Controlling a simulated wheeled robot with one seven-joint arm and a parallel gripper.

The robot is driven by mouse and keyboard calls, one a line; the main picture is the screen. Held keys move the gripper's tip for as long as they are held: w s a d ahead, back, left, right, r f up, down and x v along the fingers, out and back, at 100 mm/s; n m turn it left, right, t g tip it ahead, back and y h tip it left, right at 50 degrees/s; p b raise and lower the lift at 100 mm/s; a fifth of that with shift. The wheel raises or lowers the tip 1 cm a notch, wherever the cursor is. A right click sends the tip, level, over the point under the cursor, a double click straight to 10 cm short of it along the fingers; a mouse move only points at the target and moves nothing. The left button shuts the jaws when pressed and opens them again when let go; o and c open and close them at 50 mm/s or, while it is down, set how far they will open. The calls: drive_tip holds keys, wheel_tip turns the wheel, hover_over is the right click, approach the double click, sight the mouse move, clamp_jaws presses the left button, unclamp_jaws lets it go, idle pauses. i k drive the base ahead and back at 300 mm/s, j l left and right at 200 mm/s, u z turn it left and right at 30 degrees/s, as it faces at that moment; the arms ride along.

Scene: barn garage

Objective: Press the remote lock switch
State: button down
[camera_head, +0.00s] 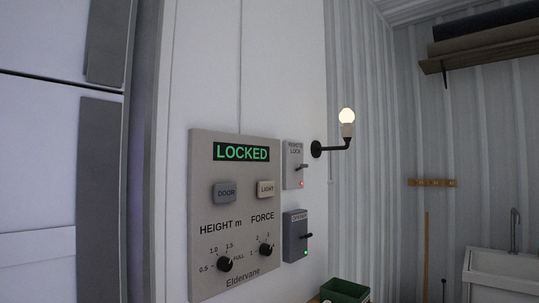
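The remote lock switch (293,165) is a small light grey box labelled "REMOTE LOCK" on the white wall, at the upper right edge of a larger control panel. The control panel (234,240) shows "LOCKED" in green on a dark display (241,152). Below the display are a DOOR button (224,192), a LIGHT button (266,189), and HEIGHT and FORCE knobs. My gripper is not in view.
A lit bulb on a black wall arm (346,130) juts out to the right. A green bin (344,290) is below, and a white sink (500,272) is at right.

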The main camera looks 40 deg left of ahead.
sight(302, 166)
drive_tip(key=i, duration=1.75)
drive_tip(key=i+u, duration=0.15)
drive_tip(key=i, duration=0.35)
drive_tip(key=i+l+u, duration=0.1)
drive_tip(key=i, duration=0.35)
drive_tip(key=i+l+u, duration=0.15)
drive_tip(key=i, duration=0.35)
drive_tip(key=l+u, duration=0.1)
drive_tip(key=u, duration=2.5)
